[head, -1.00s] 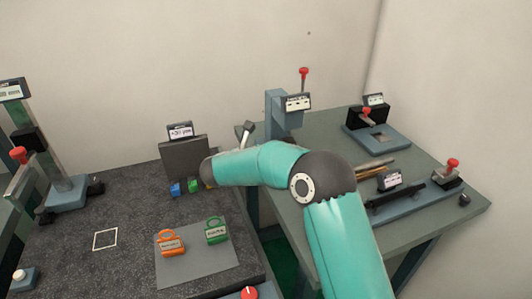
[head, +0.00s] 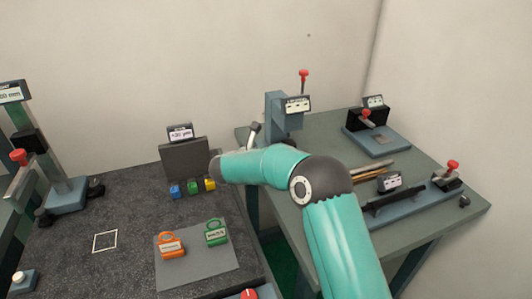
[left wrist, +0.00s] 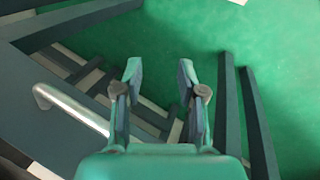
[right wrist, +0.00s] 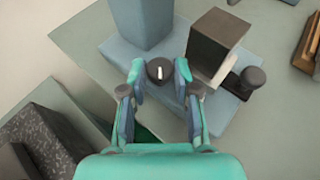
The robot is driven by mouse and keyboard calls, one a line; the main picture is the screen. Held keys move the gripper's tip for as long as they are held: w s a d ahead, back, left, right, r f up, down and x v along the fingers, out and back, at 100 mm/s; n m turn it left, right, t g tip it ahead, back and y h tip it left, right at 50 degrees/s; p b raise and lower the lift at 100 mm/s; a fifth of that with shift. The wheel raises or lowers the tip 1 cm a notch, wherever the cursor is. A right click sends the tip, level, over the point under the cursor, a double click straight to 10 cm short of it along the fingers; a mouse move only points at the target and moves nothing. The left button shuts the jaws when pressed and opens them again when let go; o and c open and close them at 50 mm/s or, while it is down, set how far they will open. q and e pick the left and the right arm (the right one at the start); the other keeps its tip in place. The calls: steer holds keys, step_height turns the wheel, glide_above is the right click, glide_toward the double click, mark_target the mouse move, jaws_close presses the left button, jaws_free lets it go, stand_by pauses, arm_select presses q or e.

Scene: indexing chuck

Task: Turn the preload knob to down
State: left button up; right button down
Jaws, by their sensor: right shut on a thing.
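The round black knob (right wrist: 160,71) with a white pointer line sits on a blue-grey fixture in the right wrist view. Its pointer runs almost straight up the picture. My right gripper (right wrist: 160,74) has one finger on each side of the knob and is shut on it. In the head view my right arm hides the knob and that gripper. My left gripper (left wrist: 160,75) is open and empty in the left wrist view, with green floor and dark frame bars beyond it.
In the right wrist view a dark block (right wrist: 218,45) and a round black part (right wrist: 252,76) are close right of the gripper. In the head view the fixture's blue post (head: 275,110) stands behind my arm. Colored padlock-like tags (head: 172,245) lie on a grey mat.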

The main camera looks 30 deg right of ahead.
steer(key=p, duration=0.1)
steer(key=m+g+p, duration=0.1)
steer(key=m+g+h+p, duration=0.1)
steer(key=shift+w+a+r, duration=0.15)
steer(key=shift+w+r, duration=0.15)
steer(key=shift+w+m+g+p, duration=0.15)
steer(key=shift+m+g+p, duration=0.75)
steer(key=shift+g, duration=0.2)
steer(key=shift+f+m+g+h+p, duration=0.15)
steer(key=shift+m+g+h+p, duration=0.15)
steer(key=shift+m, duration=0.1)
steer(key=c, duration=1.2)
jaws_free()
steer(key=shift+f, duration=0.1)
steer(key=shift+a, duration=0.1)
steer(key=v, duration=1.2)
